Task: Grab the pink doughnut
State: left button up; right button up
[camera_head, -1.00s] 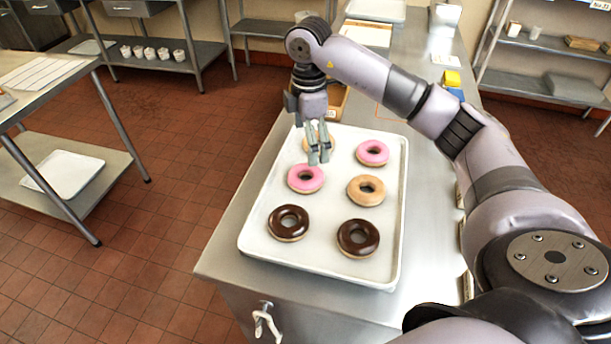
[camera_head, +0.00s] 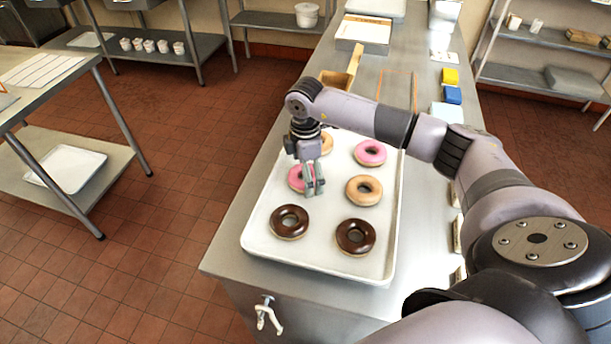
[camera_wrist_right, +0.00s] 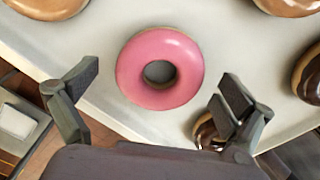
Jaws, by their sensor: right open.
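A pink doughnut (camera_head: 295,178) lies on the white tray (camera_head: 260,240), in its left column, partly hidden by my right gripper (camera_head: 314,186). In the right wrist view the same pink doughnut (camera_wrist_right: 133,70) lies flat, with a dark hole in its middle. My right gripper is open above the tray, and in the wrist view its two fingers (camera_wrist_right: 162,88) stand apart on either side below the doughnut, with nothing between them. A second pink doughnut (camera_head: 362,158) lies at the tray's far right. My left gripper is not in view.
A tan doughnut (camera_head: 353,192) and two chocolate doughnuts (camera_head: 277,226) (camera_head: 342,244) share the tray; another tan one (camera_head: 327,142) is partly behind my wrist. A wooden box (camera_head: 340,80) stands beyond the tray. Yellow (camera_head: 450,76) and blue (camera_head: 453,95) items lie at the back right.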

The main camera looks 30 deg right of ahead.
jog(key=shift+c, duration=0.6)
jog(key=c, duration=1.1)
jog(key=shift+r, duration=0.1)
jog(key=shift+c, duration=0.2)
